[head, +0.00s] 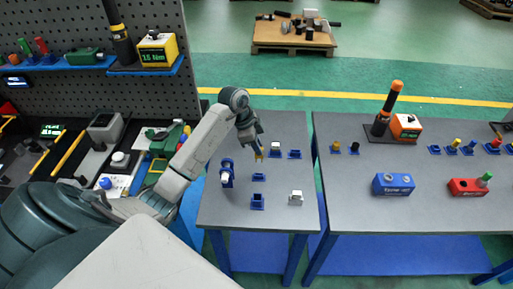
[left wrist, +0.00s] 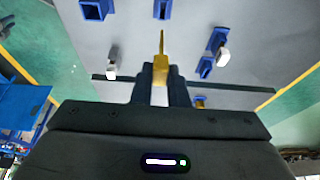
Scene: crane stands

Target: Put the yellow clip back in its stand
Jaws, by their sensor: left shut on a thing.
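My left gripper (head: 258,150) is over the grey table's middle. It is shut on the yellow clip (head: 260,157), which also shows upright between the fingers in the left wrist view (left wrist: 161,55). Small empty-looking blue stands sit on the table: one (head: 294,154) to the right of the gripper, one (head: 259,177) nearer and a larger one (head: 257,201) nearer still. In the left wrist view, a blue stand (left wrist: 161,8) lies beyond the clip's tip. I cannot tell which stand belongs to the clip. My right gripper is not in view.
A blue stand with a white part (head: 227,172) is to the left; another blue stand holds a pale block (head: 275,147). A loose white part (head: 296,197) lies at the right. A second table (head: 350,210) carries a blue box (head: 393,184) and a red box (head: 468,187).

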